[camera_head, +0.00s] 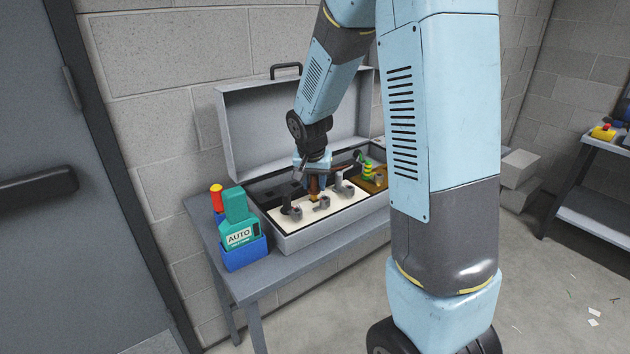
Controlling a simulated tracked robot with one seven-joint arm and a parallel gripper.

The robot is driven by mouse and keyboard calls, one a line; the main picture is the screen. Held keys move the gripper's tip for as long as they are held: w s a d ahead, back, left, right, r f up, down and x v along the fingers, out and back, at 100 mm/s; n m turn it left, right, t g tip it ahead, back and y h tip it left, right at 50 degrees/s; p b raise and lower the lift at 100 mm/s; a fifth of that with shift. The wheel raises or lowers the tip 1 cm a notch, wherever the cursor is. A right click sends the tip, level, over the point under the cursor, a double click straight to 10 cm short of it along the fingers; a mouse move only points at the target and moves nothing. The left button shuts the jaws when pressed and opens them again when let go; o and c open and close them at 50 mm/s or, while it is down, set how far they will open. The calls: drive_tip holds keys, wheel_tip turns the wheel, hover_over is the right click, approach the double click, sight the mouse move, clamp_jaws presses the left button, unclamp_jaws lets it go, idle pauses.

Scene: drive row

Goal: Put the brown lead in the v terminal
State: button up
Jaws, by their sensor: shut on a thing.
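My gripper (314,188) points down over an open grey case on a bench. It is shut on a small brown piece, which looks like the brown lead (314,186), held just above the cream panel (335,213). Several grey terminals stand on the panel: one at the left (296,213), one in the middle (322,203) and one at the right (345,189). Their letters are too small to read, so I cannot tell which is v. The lead's lower tip is not clear, nor whether it touches a terminal.
The case's lid (250,125) stands open behind the panel. A green and yellow item (366,170) is at the case's right. A teal meter (238,225) stands in a blue holder (246,255) on the bench (285,272), left of the case. A door (40,250) is at the left.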

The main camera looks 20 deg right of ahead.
drive_tip(key=shift+f, duration=1.4)
drive_tip(key=o, duration=1.2)
drive_tip(key=shift+c, duration=0.2)
drive_tip(key=v, duration=1.3)
drive_tip(key=shift+r, duration=0.35)
drive_tip(key=shift+s, duration=0.1)
